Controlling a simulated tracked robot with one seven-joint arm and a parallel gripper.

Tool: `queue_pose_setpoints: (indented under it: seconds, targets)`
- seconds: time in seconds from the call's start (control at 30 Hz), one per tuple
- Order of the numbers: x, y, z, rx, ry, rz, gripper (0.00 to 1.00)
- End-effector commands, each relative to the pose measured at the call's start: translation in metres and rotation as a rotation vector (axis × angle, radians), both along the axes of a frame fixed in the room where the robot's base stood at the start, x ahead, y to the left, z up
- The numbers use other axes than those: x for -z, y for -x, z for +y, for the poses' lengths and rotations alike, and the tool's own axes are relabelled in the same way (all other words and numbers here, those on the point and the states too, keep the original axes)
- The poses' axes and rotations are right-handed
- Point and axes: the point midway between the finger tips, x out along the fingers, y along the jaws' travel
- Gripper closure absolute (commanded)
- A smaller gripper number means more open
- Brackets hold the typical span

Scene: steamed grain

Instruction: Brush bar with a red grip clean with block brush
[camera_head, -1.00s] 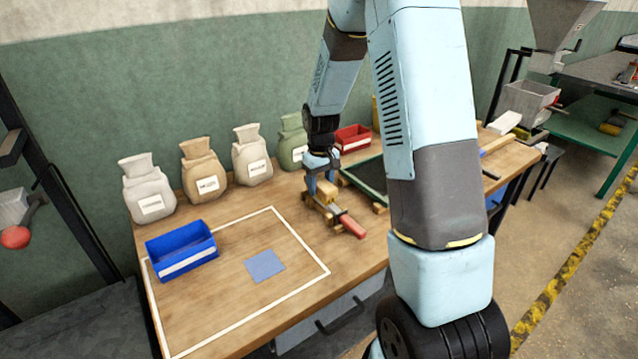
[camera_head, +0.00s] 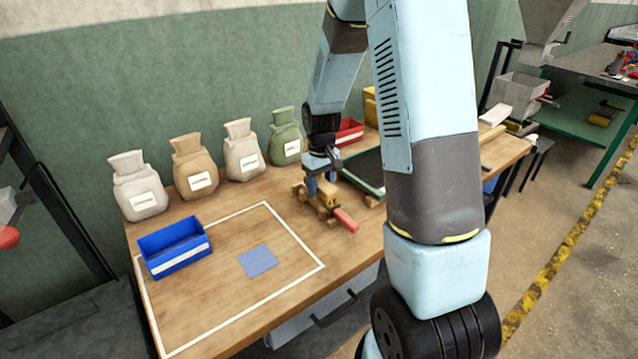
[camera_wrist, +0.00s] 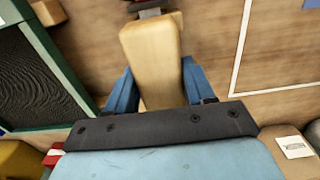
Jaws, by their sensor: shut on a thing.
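My gripper (camera_head: 322,184) is shut on a tan wooden block brush (camera_head: 327,194). In the wrist view the brush (camera_wrist: 152,55) sits between my two blue fingers (camera_wrist: 157,88). The bar with a red grip shows mainly by its red handle (camera_head: 346,220), which points toward the table's front edge. The rest of the bar is mostly hidden under the brush and wooden supports (camera_head: 301,192). In the wrist view only a small dark and red part of it shows at the top edge. Bristles and any dirt on the bar cannot be made out.
A green-framed dark tray (camera_head: 361,187) lies close right of the bar. A blue bin (camera_head: 175,262) and a blue square (camera_head: 257,261) lie in a white outline at left. Several sacks (camera_head: 240,150) and a red bin (camera_head: 350,132) stand behind. The outlined area is mostly clear.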

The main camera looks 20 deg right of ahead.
Motion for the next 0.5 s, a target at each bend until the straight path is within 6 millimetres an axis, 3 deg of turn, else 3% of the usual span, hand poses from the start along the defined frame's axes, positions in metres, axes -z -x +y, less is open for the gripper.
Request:
queue_pose_setpoints:
  seconds: [0.5]
  targets:
    - [-0.001,-0.023,0.008,-0.001,0.000,0.001,0.71]
